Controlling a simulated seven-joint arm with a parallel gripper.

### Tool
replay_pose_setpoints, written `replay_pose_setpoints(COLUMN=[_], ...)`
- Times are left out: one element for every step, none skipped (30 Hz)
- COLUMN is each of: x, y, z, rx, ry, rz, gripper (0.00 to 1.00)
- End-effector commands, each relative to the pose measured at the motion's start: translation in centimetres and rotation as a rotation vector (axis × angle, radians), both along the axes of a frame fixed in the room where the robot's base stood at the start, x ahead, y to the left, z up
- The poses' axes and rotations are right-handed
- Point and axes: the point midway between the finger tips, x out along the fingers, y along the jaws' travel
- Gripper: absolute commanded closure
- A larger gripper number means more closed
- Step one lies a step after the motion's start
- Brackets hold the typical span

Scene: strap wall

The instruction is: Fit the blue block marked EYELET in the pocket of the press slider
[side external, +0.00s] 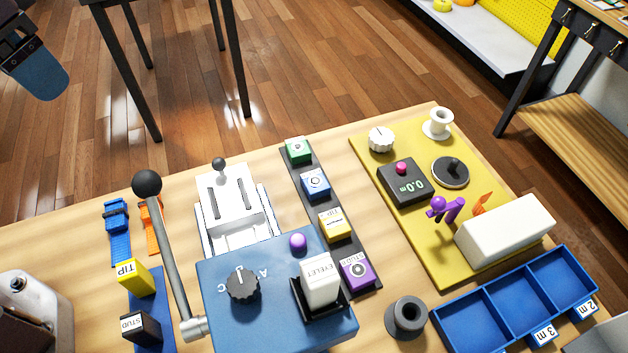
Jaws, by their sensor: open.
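A white block with a label reading EYELET (320,282) stands upright in a black square holder (331,309) on the blue press body (222,325). I cannot tell how deep it sits, and I cannot make out the word EYELET on any blue block. A small blue block (316,183) with a round symbol sits on the dark strip right of the press; its marking is too small to read. The press has a long grey lever with a black ball (147,184). My gripper (38,78) is open, partly cut off at the top left, far from the blocks.
A blue rack (152,307) holds a yellow TIP block (134,277) and a black STUD block (140,327). Green, yellow and purple blocks share the dark strip (313,214). A yellow board (409,234) and blue bins (470,318) fill the right. The white device (234,215) stands behind the press.

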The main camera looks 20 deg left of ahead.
Motion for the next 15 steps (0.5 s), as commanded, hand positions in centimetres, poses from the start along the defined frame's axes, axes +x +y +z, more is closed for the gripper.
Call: replay_pose_setpoints(x=[1.5,2.4,3.6,4.4,5.2,6.3,7.1,7.8,8.7,9.4,10.1,10.9,11.4,11.9,12.5], y=[-1.4,-2.2,-3.2,-4.0,-4.9,-6.1,-7.0,-7.9,-9.2,-10.1,-11.1,-12.4,-13.4,-14.4,-15.7], z=[-0.8,-1.2,-1.9,-2.4,-3.0,-3.8,-4.5,-5.2,-6.3,-7.1,-8.0,-9.2,-10.2,-11.1,-12.4], rx=[0.008,0.012,0.017,0.022,0.027,0.035,0.041,0.048,0.058,0.066,0.074,0.085,0.094,0.101,0.111], ry=[0.035,0.050,0.068,0.083,0.094,0.110,0.122,0.132,0.143,0.149,0.156,0.162,0.166,0.168,0.168], rz=[-0.002,0.004,0.015,0.025,0.037,0.056,0.072,0.088,0.112,0.132,0.153,0.184,0.209,0.235,0.270], gripper=[0.28,0.28,0.28,0.28,0.28,0.28,0.28,0.28,0.28,0.28,0.28,0.28,0.28,0.28,0.28])
